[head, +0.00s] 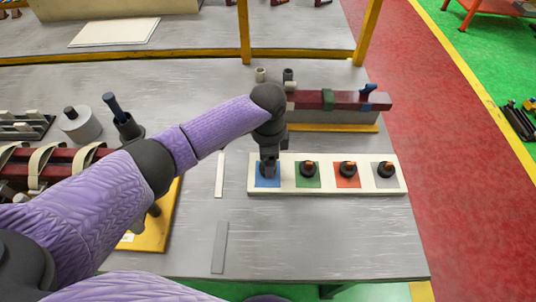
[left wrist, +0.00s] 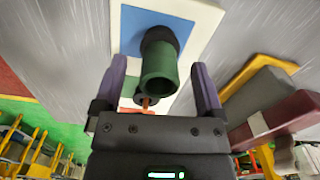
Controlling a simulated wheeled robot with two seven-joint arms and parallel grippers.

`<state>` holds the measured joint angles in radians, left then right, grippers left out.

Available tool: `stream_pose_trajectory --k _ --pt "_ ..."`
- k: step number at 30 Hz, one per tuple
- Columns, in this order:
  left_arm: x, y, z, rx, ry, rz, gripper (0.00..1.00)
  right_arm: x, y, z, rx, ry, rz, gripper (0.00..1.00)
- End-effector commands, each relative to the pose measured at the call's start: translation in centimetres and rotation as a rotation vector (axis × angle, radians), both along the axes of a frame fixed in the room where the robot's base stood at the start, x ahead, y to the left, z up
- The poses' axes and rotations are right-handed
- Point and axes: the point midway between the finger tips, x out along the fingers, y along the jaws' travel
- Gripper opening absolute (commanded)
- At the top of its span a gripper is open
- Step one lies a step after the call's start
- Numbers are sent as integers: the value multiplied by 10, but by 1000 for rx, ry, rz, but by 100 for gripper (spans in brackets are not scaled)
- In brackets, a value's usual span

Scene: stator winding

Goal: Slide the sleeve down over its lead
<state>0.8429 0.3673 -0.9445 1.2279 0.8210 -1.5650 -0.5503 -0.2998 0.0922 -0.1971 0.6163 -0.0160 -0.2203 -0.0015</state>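A dark green hollow sleeve (left wrist: 159,72) stands at the blue square (left wrist: 157,28) of the white board (head: 328,191), around or on a black base; any lead inside it cannot be seen. My left gripper (head: 268,168) is low over the blue square in the head view and hides most of the sleeve there. In the left wrist view my left gripper (left wrist: 158,70) is open, one finger on each side of the sleeve, with gaps between. Orange-tipped leads in black bases stand on the green square (head: 308,169), red square (head: 347,169) and grey square (head: 385,170). My right gripper is not in view.
A dark red bar on a block (head: 335,112) stands behind the board, with small grey and beige cylinders near its left end. A grey cylinder (head: 80,124) and strapped dark red parts (head: 62,160) are at the left. The front right table is clear.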

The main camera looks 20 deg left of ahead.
Motion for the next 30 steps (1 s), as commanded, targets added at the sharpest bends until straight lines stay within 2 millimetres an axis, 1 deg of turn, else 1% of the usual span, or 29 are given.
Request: stream_pose_trajectory --k 5,7,8,12,15,18,22,30 --pt "0 0 1 0 0 0 89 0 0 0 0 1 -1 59" --pt "0 0 8 -1 -1 0 89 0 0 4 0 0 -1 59" --pt "1 0 14 -1 -3 -1 89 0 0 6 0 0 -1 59" --pt "1 0 52 -1 -5 -1 89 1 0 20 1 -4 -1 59" --pt "1 0 76 -1 -5 -1 89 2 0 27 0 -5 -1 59" --pt "0 0 92 -1 -1 0 89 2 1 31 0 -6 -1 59" --pt "0 0 100 0 -1 0 89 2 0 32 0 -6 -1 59" --pt "0 0 99 0 0 0 89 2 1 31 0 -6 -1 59"
